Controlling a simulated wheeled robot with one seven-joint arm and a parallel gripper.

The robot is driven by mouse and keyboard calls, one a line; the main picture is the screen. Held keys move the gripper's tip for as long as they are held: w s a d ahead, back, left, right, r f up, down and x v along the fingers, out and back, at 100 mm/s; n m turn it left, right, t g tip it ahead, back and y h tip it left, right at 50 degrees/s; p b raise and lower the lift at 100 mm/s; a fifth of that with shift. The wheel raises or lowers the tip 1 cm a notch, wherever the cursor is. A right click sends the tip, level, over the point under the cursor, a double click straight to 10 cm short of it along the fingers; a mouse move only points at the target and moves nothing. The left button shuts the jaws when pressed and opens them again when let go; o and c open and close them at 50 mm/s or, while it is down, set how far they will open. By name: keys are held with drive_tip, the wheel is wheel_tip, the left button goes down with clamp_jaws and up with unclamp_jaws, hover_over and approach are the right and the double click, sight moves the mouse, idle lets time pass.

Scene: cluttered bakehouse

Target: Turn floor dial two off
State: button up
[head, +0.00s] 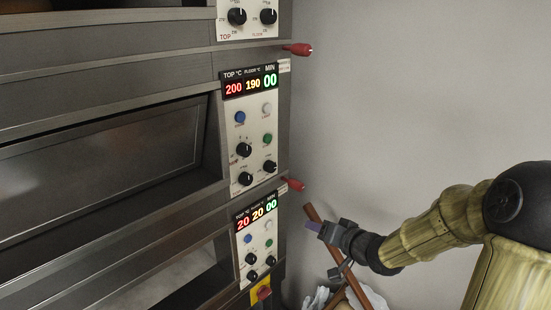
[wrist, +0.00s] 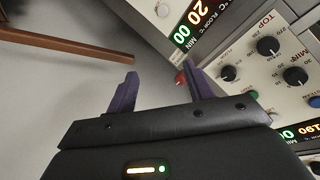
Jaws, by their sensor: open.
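In the head view, the middle oven panel reads 200, 190 and 00. Its floor dial (head: 270,166) is a black knob at the lower right, its top dial (head: 246,178) lies lower left, and another black knob (head: 244,150) sits above. A pale mark shows on the floor dial, but its setting is too small to read. My gripper (head: 324,248) is open and empty, right of and below this panel, apart from it. In the wrist view, tilted nearly upside down, the floor dial (wrist: 228,73) is just right of my gripper (wrist: 162,85), beyond its right finger.
Red handles (head: 296,185) (head: 298,49) stick out from the oven's right edge. The lower panel (head: 242,240) reads 20, 20, 00. A brown pole (head: 315,215) leans near my gripper. The wall (head: 400,90) above my arm is clear.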

sight(273, 168)
wheel_tip(273, 168, up, 10)
drive_tip(key=t+y+p, duration=0.1)
drive_tip(key=t+y, duration=0.1)
drive_tip(key=y, duration=0.3)
drive_tip(key=shift+w+a+r+p, duration=0.15)
drive_tip(key=shift+r+p, duration=0.05)
drive_tip(key=shift+p, duration=0.2)
drive_tip(key=shift+m, duration=0.3)
drive_tip(key=p+x, duration=0.2)
drive_tip(key=x, duration=0.6)
drive_tip(key=p+x, duration=0.2)
drive_tip(key=x, duration=0.7)
drive_tip(key=shift+w+a+r, duration=0.2)
drive_tip(key=shift+a, duration=0.05)
drive_tip(key=shift+c, duration=0.4)
drive_tip(key=c, duration=0.9)
